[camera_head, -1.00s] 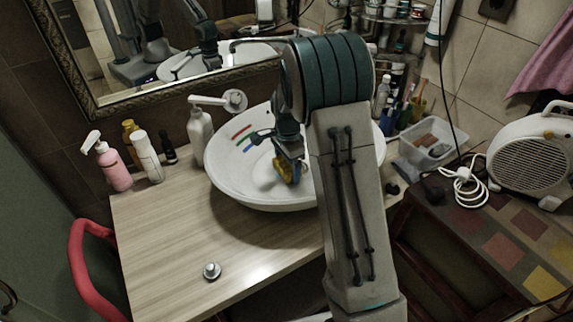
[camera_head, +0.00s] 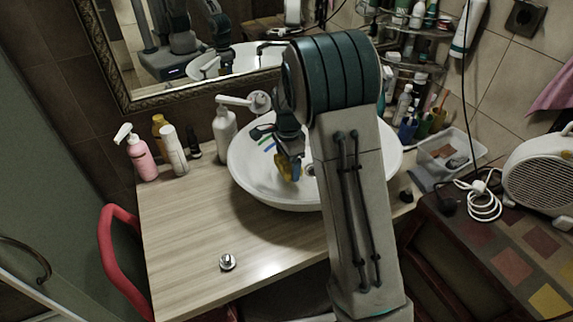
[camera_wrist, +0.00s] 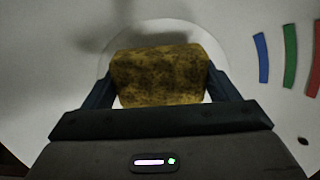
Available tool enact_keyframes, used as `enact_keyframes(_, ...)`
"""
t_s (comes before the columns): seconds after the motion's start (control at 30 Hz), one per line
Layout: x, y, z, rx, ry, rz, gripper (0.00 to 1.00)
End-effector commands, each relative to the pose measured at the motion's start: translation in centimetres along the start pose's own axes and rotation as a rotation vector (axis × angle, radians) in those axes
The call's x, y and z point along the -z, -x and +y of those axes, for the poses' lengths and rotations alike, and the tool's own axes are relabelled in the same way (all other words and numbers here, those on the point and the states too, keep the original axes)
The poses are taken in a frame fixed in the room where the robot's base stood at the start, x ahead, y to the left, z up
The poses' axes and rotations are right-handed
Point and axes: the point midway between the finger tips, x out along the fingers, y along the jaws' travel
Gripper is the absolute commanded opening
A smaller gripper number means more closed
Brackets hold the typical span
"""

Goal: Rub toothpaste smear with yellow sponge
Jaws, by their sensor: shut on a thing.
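My gripper (camera_head: 288,158) is shut on the yellow sponge (camera_head: 289,170), inside the white basin (camera_head: 258,187). In the wrist view the sponge (camera_wrist: 158,75) looks dark-stained and sits between both fingers. Coloured toothpaste smears lie on the basin wall. The wrist view shows blue (camera_wrist: 262,60), green (camera_wrist: 290,57) and red (camera_wrist: 314,60) streaks to the right of the sponge and apart from it. In the head view, blue and green streaks (camera_head: 267,145) show left of my gripper; the red one is hardly visible there. I cannot tell whether the sponge touches the basin.
The tap (camera_head: 240,101) and a white dispenser (camera_head: 225,130) stand behind the basin. A pink bottle (camera_head: 142,158) and other bottles stand at the counter's left. A clear tray (camera_head: 450,153) and cups stand at the right. The wooden counter's front (camera_head: 210,215) is mostly clear.

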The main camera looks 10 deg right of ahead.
Motion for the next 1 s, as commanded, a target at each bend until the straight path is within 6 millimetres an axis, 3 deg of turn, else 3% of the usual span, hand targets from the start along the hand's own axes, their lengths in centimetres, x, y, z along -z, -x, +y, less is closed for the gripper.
enact_keyframes(0.4, 0.1, 3.7, 0.0, 0.001, -0.001, 0.000, 0.56)
enact_keyframes(1.0, 0.1, 3.9, 0.0, 0.001, -0.002, 0.000, 0.56)
